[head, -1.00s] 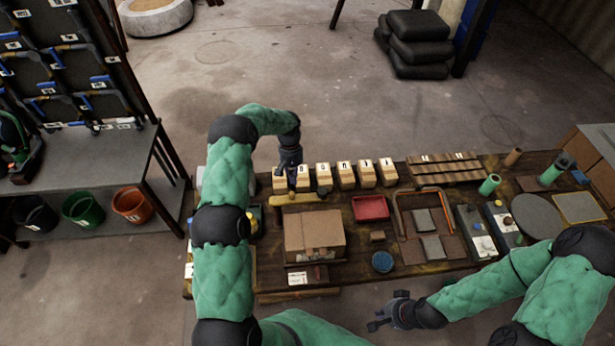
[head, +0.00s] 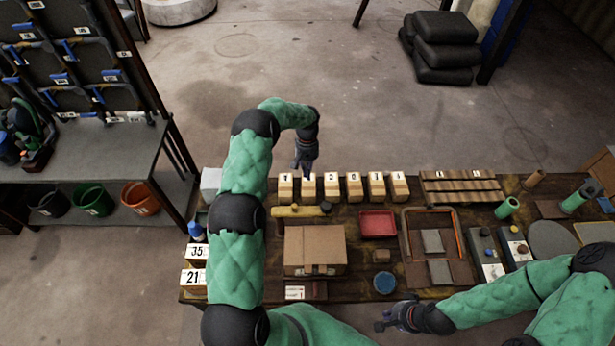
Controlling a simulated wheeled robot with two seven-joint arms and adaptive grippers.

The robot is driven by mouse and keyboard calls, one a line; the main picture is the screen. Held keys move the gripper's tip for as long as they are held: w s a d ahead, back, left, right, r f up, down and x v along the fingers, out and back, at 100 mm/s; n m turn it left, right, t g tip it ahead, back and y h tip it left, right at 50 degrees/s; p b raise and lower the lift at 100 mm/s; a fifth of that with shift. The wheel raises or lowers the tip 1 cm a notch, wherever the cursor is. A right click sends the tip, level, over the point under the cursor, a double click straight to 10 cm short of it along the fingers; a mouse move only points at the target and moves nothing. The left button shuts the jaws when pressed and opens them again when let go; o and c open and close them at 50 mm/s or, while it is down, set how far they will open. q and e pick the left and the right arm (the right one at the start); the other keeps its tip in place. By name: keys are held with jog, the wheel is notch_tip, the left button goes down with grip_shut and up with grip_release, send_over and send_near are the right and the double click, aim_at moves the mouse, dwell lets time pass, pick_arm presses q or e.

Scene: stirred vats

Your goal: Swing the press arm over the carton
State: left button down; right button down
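The carton (head: 315,245) is a brown closed-looking box on the workbench, left of its middle. The press arm (head: 284,212) looks like a yellow bar with dark knobs, lying left to right just behind the carton, not over it. My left gripper (head: 304,168) points down above the row of numbered blocks, behind the press arm and apart from it. It appears empty; its finger gap is too small to judge. My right gripper (head: 384,321) is open and empty, in front of the bench's near edge. My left arm hides the bench's left part.
Numbered wooden blocks (head: 354,187) stand behind the press arm. A red tray (head: 377,224) and blue round tin (head: 384,282) are right of the carton. A framed tray (head: 408,238) and button boxes (head: 487,256) lie further right. A shelf (head: 110,160) stands left.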

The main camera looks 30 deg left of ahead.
aim_at(302, 209)
pick_arm(q)
jog(key=s+d+f+p, duration=0.3)
jog(key=s+f, duration=0.2)
jog(key=f, duration=0.2)
jog(key=shift+f+p, duration=0.3)
jog(key=shift+f, duration=0.1)
jog(key=shift+s+d, duration=0.1)
jog(key=shift+s, duration=0.05)
jog(key=shift+s+d+m+b, duration=0.2)
jog(key=shift+d+m+b, duration=0.1)
jog(key=shift+m+b, duration=0.1)
